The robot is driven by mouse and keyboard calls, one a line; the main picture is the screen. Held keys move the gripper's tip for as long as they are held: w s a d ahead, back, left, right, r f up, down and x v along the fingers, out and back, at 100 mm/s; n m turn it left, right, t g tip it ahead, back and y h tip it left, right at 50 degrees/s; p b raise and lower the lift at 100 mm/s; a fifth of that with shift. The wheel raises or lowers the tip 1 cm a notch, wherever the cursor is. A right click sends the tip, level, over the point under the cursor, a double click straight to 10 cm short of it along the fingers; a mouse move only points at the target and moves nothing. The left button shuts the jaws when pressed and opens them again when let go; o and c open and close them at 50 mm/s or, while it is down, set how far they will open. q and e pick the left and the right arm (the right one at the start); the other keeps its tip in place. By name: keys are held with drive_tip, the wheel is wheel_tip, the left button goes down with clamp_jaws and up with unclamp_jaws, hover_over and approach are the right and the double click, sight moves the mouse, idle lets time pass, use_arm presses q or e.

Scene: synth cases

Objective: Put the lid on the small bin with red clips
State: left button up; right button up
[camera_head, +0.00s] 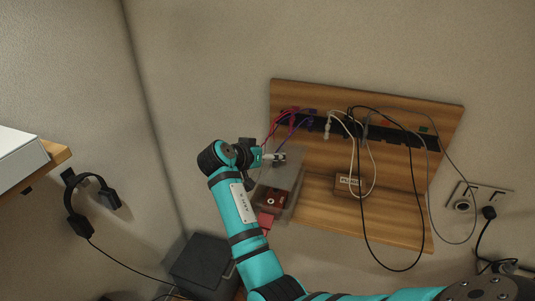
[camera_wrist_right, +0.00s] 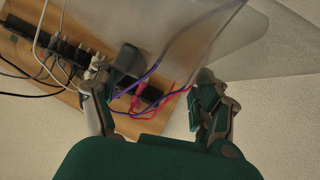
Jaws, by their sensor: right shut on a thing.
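My right gripper (camera_head: 277,157) is at the upper edge of a clear grey sheet, which looks like the lid (camera_head: 287,172). It is shut on this sheet, though the grip itself is hard to make out. In the right wrist view the clear sheet (camera_wrist_right: 195,35) spreads beyond my right gripper (camera_wrist_right: 150,98), whose fingers stand wide apart. Just below in the head view is a see-through bin holding a dark red item (camera_head: 278,198). A red clip (camera_head: 265,222) shows at its lower left, partly behind my arm. My left gripper is out of view.
A wooden board (camera_head: 390,220) on the wall carries a power strip (camera_head: 390,134), loose cables and a labelled small box (camera_head: 348,184). A dark box (camera_head: 200,262) stands at lower left. Headphones (camera_head: 85,195) hang under a shelf (camera_head: 55,158). Wall sockets (camera_head: 480,195) are at right.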

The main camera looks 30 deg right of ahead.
sight(268, 166)
drive_tip(key=shift+d+f, duration=0.15)
drive_tip(key=shift+f, duration=0.1)
wheel_tip(268, 166, down, 4)
drive_tip(key=b, duration=0.3)
drive_tip(key=shift+r, duration=0.1)
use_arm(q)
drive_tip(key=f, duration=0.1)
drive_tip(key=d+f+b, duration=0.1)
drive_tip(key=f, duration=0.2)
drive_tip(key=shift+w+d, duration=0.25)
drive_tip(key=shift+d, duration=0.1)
use_arm(e)
drive_tip(key=shift+f, duration=0.8)
use_arm(q)
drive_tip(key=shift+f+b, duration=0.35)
drive_tip(key=shift+b, duration=0.15)
use_arm(e)
drive_tip(key=shift+f, duration=0.4)
drive_tip(key=shift+s, duration=0.1)
drive_tip(key=shift+f, duration=0.15)
